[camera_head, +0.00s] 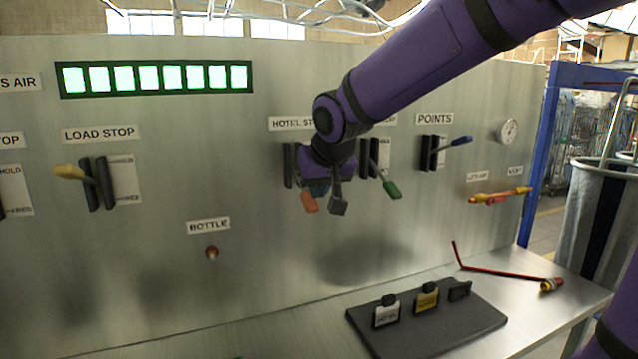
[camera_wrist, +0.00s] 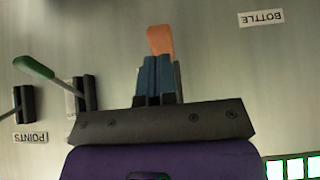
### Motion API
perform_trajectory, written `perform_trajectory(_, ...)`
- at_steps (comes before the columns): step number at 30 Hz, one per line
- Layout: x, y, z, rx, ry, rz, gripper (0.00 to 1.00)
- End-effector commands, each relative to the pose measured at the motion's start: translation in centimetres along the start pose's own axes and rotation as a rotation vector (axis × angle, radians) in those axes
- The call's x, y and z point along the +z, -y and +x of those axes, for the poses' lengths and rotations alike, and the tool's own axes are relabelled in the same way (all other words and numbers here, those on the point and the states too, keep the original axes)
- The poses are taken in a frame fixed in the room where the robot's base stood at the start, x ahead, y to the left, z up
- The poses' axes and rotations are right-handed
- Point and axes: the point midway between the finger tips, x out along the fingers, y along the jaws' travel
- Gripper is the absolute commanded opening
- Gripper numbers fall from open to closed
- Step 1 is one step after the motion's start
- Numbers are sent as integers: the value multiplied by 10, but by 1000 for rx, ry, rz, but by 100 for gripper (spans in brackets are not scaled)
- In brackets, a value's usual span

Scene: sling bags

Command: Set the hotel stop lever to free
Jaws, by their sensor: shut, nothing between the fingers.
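The hotel stop lever has an orange handle (camera_head: 309,202) that points downward from the panel, below a partly covered label reading "HOTEL ST" (camera_head: 291,123). My arm and wrist hide most of its slot and its position markings. My gripper (camera_head: 318,190) is right at the lever, with its blue fingers shut and nothing between them. In the wrist view, which is upside down, the orange handle (camera_wrist: 160,40) sticks out just past the fingertips (camera_wrist: 157,62). I cannot tell whether the fingers touch it.
A green-handled lever (camera_head: 390,188) stands close on the right, with the blue points lever (camera_head: 458,142) beyond it. The yellow load stop lever (camera_head: 72,172) is far left. Below are a bottle button (camera_head: 212,253) and a bench with a dark tag tray (camera_head: 440,338) and red rod (camera_head: 505,272).

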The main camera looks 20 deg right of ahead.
Motion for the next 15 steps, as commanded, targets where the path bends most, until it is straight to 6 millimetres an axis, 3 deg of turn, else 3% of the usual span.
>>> perform_trajectory(2,-7,1,-10,0,-3,-1,0)
perform_trajectory(15,18,1,-75,0,-3,0,0)
